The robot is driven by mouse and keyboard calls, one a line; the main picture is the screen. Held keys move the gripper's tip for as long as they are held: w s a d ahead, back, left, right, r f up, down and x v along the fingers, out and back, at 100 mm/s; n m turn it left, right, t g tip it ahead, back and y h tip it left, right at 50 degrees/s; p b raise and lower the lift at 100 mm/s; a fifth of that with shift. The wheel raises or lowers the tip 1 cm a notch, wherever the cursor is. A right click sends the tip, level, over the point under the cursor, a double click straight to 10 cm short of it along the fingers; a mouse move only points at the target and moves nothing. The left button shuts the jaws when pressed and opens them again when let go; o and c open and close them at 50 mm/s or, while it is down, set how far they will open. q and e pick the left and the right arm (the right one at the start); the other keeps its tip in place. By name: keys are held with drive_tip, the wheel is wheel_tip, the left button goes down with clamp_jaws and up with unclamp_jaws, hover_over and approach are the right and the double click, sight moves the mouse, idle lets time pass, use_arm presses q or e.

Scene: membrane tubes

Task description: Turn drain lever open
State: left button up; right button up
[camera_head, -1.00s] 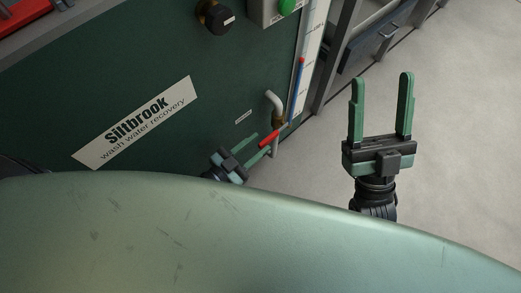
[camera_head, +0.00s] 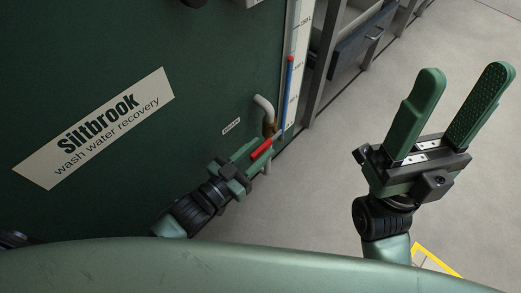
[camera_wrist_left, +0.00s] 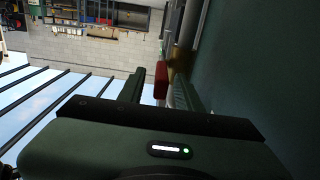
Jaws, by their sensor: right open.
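The drain lever has a red grip (camera_head: 261,149) beside the bent grey drain pipe (camera_head: 264,104) at the lower right of the dark green panel. My left gripper (camera_head: 253,152) is at this lever, with its fingers apart on either side of the red grip. In the left wrist view, the red grip (camera_wrist_left: 161,83) shows between my left fingers (camera_wrist_left: 158,90), with a visible gap on the left side. Contact on the right side cannot be made out. My right gripper (camera_head: 468,92) is open and empty over the floor at the right.
A white gauge strip (camera_head: 296,70) with a blue column (camera_head: 288,95) runs along the panel edge close to the lever. A white Siltbrook sign (camera_head: 95,128) is on the panel. A dark drawer unit (camera_head: 362,42) stands behind. The grey floor (camera_head: 320,190) between my grippers is clear.

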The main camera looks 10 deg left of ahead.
use_arm(q)
drive_tip(key=shift+w+d, duration=0.35)
drive_tip(key=shift+w, duration=0.1)
clamp_jaws()
idle(1.1)
